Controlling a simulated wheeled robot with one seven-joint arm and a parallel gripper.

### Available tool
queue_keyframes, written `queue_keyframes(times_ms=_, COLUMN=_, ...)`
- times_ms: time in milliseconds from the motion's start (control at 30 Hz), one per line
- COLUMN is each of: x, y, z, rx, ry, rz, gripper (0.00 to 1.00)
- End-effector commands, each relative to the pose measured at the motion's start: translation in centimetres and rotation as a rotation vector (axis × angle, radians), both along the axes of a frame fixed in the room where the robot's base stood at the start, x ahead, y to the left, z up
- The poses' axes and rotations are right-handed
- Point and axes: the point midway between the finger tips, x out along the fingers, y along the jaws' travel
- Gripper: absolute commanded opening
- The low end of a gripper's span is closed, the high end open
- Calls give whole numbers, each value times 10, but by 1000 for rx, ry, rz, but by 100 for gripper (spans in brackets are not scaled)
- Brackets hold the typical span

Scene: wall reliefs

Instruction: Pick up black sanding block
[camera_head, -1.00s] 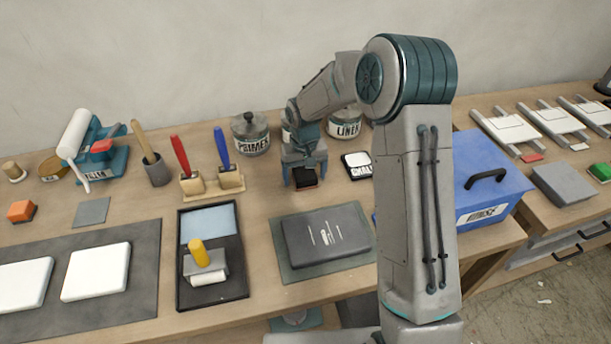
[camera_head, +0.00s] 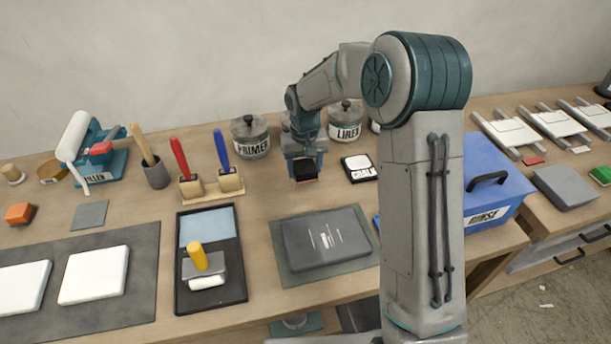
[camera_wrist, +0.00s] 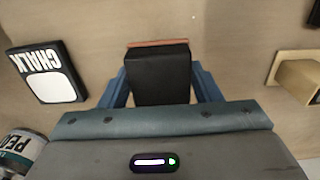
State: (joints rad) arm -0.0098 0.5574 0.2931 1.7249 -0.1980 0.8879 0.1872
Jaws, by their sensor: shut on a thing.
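The black sanding block (camera_wrist: 158,78) is a dark block with a reddish-brown layer along its far edge in the wrist view. It sits between the two blue fingers of my gripper (camera_wrist: 160,88), which is shut on it. In the head view the block (camera_head: 305,171) shows small and dark beneath my gripper (camera_head: 304,166), near the middle of the bench. I cannot tell for certain how far it is above the bench top.
A chalk box (camera_head: 359,167) lies just right of the gripper. PRIMER (camera_head: 251,138) and LINER (camera_head: 345,122) tins stand behind. A brush stand (camera_head: 212,189) is to the left. A dark grey slab (camera_head: 324,240) on a mat lies in front.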

Motion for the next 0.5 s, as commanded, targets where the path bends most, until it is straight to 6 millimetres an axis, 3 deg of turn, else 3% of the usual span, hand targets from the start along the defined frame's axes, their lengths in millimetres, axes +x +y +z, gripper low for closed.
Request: queue_keyframes(times_ms=500, x=-66, y=-67, z=58, rx=-2, ry=-2, rz=-2, gripper=33)
